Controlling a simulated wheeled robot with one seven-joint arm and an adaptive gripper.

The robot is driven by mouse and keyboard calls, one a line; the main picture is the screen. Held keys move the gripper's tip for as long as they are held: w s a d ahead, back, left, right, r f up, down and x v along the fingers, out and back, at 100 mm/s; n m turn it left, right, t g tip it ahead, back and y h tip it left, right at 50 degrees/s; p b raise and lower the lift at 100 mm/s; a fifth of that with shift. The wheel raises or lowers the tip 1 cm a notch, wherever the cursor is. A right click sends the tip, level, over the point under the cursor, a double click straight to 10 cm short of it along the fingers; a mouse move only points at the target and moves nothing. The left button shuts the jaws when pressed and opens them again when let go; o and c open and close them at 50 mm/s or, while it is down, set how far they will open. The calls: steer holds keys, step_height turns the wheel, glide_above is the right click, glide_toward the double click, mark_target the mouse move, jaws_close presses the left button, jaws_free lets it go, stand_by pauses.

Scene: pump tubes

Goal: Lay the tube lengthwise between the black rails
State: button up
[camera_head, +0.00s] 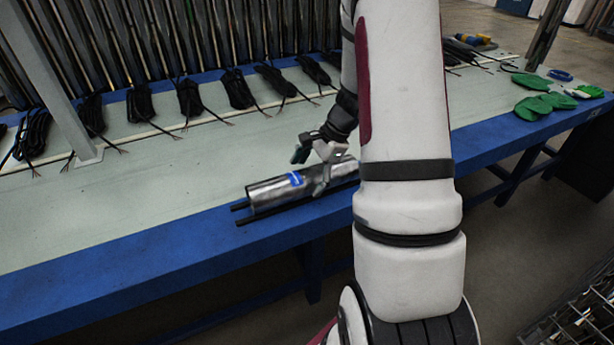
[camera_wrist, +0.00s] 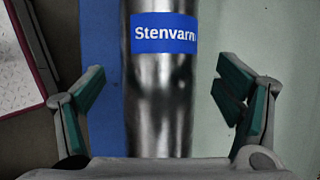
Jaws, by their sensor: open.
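The tube (camera_head: 277,192) is a shiny metal cylinder with a blue label. It lies lengthwise along the front edge of the bench, on or between the black rails (camera_head: 243,221), whose left ends stick out past it. My arm hides its right part. My gripper (camera_head: 322,164) is at the tube's visible right portion. In the wrist view my gripper (camera_wrist: 162,105) is open, with one green-padded finger on each side of the tube (camera_wrist: 160,95) and gaps between pads and metal. The rails do not show clearly in the wrist view.
The bench (camera_head: 150,205) has a pale top and a blue front edge. Several black cable bundles (camera_head: 238,90) lie along its back, before a row of upright metal tubes (camera_head: 200,40). Green gloves (camera_head: 540,103) lie at the right. The bench top left of the tube is clear.

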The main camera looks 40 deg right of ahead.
steer(key=v, duration=1.1)
stand_by(0.4)
steer(key=s+a+r+n+g, duration=0.1)
steer(key=s+a+r+n, duration=0.2)
steer(key=a+r+n, duration=0.45)
steer(key=s+a+r+n+g, duration=0.15)
steer(key=s+a+r, duration=0.25)
steer(key=a, duration=0.7)
steer(key=s+a+r+n+h, duration=0.1)
steer(key=s+a+n+h, duration=0.1)
steer(key=s+a+n, duration=0.5)
steer(key=s+n+h, duration=0.2)
steer(key=s+n, duration=0.3)
steer(key=s, duration=0.6)
step_height(320, 180, up, 23)
steer(key=t+p, duration=0.3)
steer(key=p, duration=1.8)
steer(key=shift+s+a+p, duration=0.15)
steer(key=shift+p, duration=0.25)
steer(key=shift+r+t, duration=0.1)
steer(key=shift+t, duration=0.15)
